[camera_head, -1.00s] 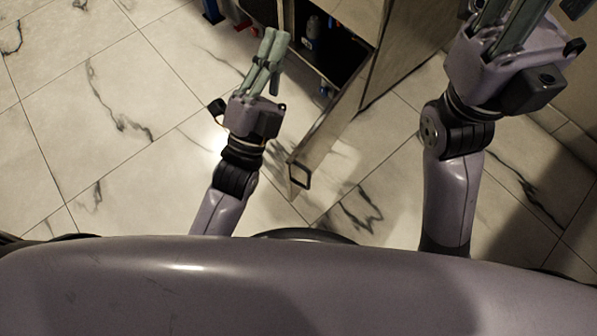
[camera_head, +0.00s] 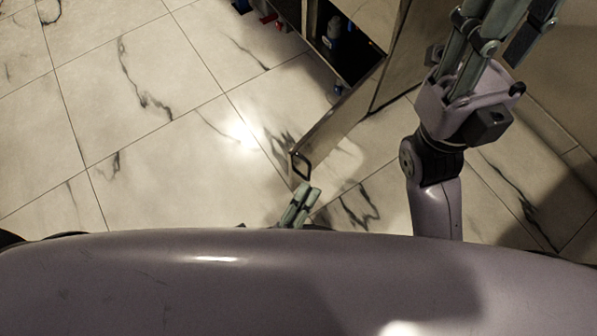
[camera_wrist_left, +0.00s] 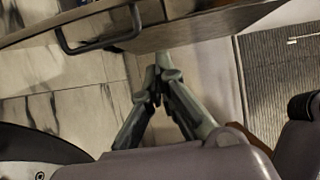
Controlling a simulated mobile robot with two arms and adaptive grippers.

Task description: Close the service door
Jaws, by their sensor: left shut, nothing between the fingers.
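The service door (camera_head: 340,123) stands open, swung out from the dark cabinet opening (camera_head: 345,45). Its dark loop handle (camera_head: 301,165) is at the near end of the panel. My left gripper (camera_head: 308,190) is just below the handle in the head view, fingers together and empty; its arm is mostly hidden by my body. In the left wrist view the shut fingertips (camera_wrist_left: 160,66) are just under the door's lower edge, right of the handle (camera_wrist_left: 98,35); I cannot tell if they touch it. My right gripper (camera_head: 500,25) is at upper right, its fingertips cut off.
Several small items, one a bottle (camera_head: 333,28), stand inside the cabinet. Red and blue objects (camera_head: 268,18) are at the top, left of the cabinet. The marble-tiled floor (camera_head: 150,130) left of the door is clear. A ridged grey panel (camera_wrist_left: 280,85) shows at right in the wrist view.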

